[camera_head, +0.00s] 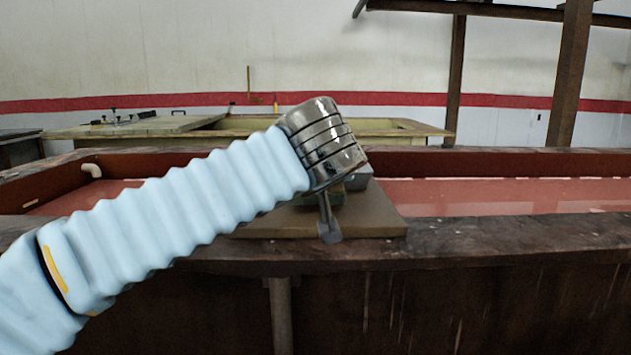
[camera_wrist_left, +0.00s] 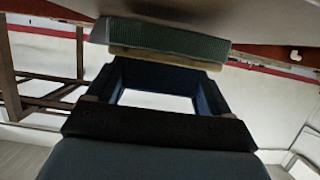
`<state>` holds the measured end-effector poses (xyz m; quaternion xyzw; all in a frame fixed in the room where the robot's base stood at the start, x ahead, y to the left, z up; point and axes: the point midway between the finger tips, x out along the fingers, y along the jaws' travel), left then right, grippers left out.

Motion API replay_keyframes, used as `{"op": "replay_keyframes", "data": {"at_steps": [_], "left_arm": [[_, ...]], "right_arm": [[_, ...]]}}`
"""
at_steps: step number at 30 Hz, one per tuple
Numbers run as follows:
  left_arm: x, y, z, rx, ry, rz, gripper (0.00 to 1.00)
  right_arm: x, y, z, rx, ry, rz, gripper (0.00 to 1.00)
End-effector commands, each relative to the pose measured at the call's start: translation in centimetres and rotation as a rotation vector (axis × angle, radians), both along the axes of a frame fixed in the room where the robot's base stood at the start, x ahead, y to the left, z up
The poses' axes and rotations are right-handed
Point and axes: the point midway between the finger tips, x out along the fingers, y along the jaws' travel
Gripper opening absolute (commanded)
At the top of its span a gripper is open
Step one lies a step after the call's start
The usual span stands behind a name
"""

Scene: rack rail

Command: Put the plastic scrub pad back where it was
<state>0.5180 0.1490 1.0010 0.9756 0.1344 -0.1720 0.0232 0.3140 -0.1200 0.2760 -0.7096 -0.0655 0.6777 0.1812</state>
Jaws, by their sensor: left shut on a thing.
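The plastic scrub pad appears to be the green, fine-textured piece at the top of the left wrist view (camera_wrist_left: 165,40). A pale tan strip (camera_wrist_left: 160,62) runs along its edge between my fingertips; I cannot tell if it is part of the pad. My left gripper (camera_wrist_left: 168,68) is shut on the pad. In the head view, my left gripper (camera_head: 329,232) points down over a brown board (camera_head: 385,225). A small green piece (camera_head: 336,198) shows behind it, mostly hidden by my wrist. I cannot tell whether the pad touches the board. My right gripper is not in view.
A grey block (camera_head: 358,179) stands just behind my gripper at the board. The board rests on the dark rim (camera_head: 500,230) of a long trough with a reddish inside (camera_head: 500,197). The rim to the right is clear. A dark post (camera_head: 570,75) stands back right.

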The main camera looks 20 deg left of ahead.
Motion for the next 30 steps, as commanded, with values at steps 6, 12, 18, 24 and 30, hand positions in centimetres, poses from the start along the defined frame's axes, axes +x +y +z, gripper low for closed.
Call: {"op": "replay_keyframes", "data": {"at_steps": [6, 12, 18, 24, 30], "left_arm": [[0.0, 0.0, -1.06, -0.001, -0.001, 0.0, 0.43], [-0.02, -0.01, -1.28, -0.001, -0.001, 0.0, 0.43], [-0.01, -0.02, -1.37, 0.0, 0.0, 0.0, 0.99], [-0.01, -0.02, -1.34, 0.0, 0.0, 0.0, 1.0], [-0.96, -0.32, -0.67, -0.001, -0.002, -0.002, 1.0]], "right_arm": [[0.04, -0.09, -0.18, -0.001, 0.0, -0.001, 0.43], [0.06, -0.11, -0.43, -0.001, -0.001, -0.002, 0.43], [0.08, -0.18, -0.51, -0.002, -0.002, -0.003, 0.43], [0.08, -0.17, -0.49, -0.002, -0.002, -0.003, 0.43], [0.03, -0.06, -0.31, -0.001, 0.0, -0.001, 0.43]]}}
